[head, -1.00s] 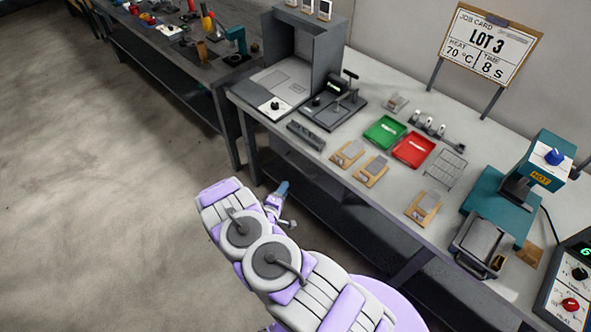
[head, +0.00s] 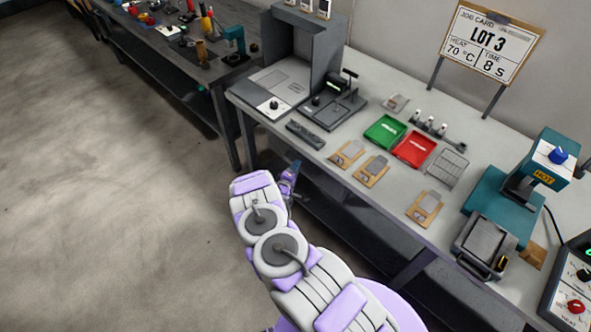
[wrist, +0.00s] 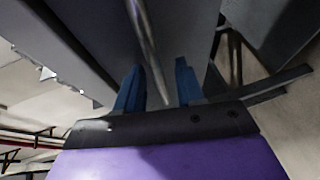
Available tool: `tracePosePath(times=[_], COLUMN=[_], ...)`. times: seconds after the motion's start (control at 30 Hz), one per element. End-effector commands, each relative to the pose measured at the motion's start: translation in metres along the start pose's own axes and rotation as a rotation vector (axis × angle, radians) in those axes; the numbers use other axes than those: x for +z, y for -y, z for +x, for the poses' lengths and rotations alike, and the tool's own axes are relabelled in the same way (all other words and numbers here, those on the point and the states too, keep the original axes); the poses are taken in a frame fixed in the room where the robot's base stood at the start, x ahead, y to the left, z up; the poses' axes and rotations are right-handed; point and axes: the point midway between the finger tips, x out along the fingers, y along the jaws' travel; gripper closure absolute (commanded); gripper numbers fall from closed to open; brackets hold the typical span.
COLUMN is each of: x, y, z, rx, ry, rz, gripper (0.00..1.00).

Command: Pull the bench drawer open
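The bench (head: 330,165) has its drawer area under the front edge, mostly hidden behind my arm in the head view. In the wrist view a grey panel (wrist: 187,30), which looks like the drawer front, fills the upper middle. A shiny metal bar handle (wrist: 146,40) runs down in front of it. My gripper (wrist: 158,84) has its two blue fingers apart, with the bar's lower end in the gap between them. I cannot tell if either finger touches it. In the head view my gripper (head: 291,170) is low against the bench front, partly hidden by my arm.
On the benchtop are a green tray (head: 385,132), a red tray (head: 414,149), a grey booth (head: 315,50) and a teal press (head: 500,205). A second dark bench (head: 180,70) stands at the back left. The floor (head: 100,200) at the left is clear.

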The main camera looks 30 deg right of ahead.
Motion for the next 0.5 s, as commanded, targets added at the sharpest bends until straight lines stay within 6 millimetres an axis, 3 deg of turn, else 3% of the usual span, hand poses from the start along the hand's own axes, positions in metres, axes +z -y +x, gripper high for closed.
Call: tracePosePath(times=[0.2, 0.5], x=[0.0001, 0.0001], y=[0.0000, 0.0001], z=[-0.0001, -0.0002], rx=[-0.001, -0.001], ry=[0.000, 0.001], rz=[0.000, 0.000], gripper=[0.64, 0.93])
